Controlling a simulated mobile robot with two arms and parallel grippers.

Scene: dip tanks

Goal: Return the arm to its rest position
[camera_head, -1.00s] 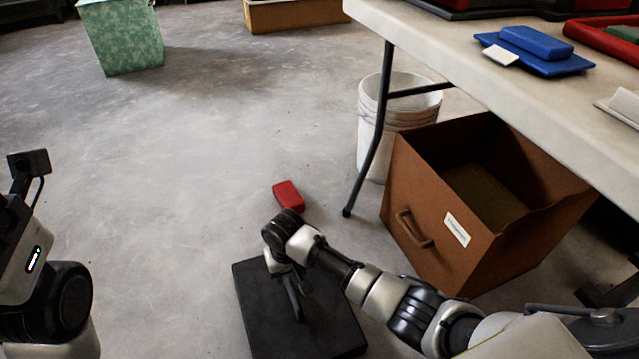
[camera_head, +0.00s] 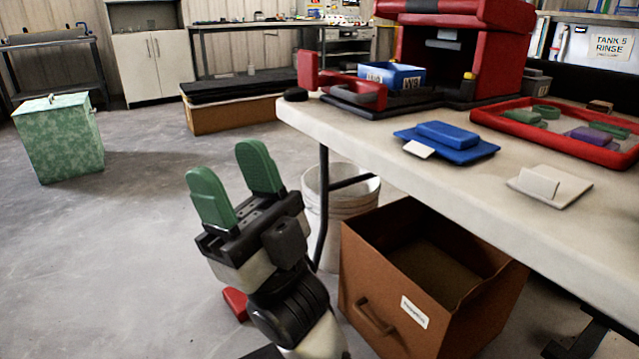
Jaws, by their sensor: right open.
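My right gripper (camera_head: 237,187) is raised in the middle-left of the head view, left of the table (camera_head: 430,150). Its two green fingers point up and stand apart, with nothing between them. It is clear of the table edge and touches nothing that I can see. My right arm comes up from the bottom of the picture and hides part of the floor. My left gripper is not in view.
A brown open box (camera_head: 385,285) and a white bucket (camera_head: 340,205) stand by the table. A red block (camera_head: 236,303) lies on the floor, partly behind my arm.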

